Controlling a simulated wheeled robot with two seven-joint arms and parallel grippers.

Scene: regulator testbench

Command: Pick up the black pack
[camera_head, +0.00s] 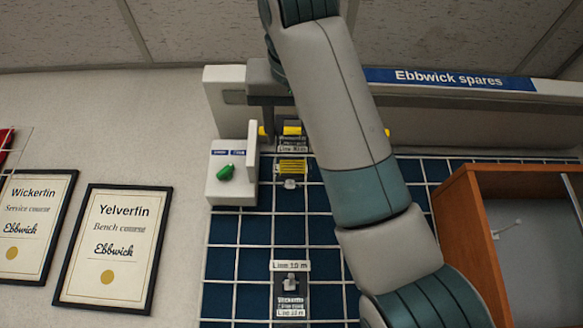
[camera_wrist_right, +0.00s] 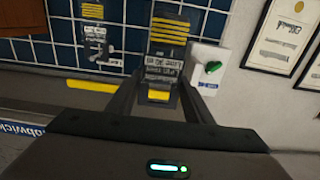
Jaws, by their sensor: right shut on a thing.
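The black pack (camera_head: 292,145) with a pale printed label is at the upper middle of the head view, partly behind my arm. It also shows in the right wrist view (camera_wrist_right: 163,62), between the fingers. My right gripper (camera_head: 286,122) is mostly hidden behind my own forearm in the head view. In the right wrist view its dark fingers (camera_wrist_right: 161,82) are shut on the pack from both sides. A yellow patch shows between the fingers. My left gripper is not in view.
A white box with a green knob (camera_head: 225,172) stands close left of the pack. A similar labelled dark unit (camera_head: 290,290) is on the blue tiles (camera_head: 235,265) lower down. An orange-brown cabinet (camera_head: 462,215) is at right. Framed certificates (camera_head: 112,245) hang at left.

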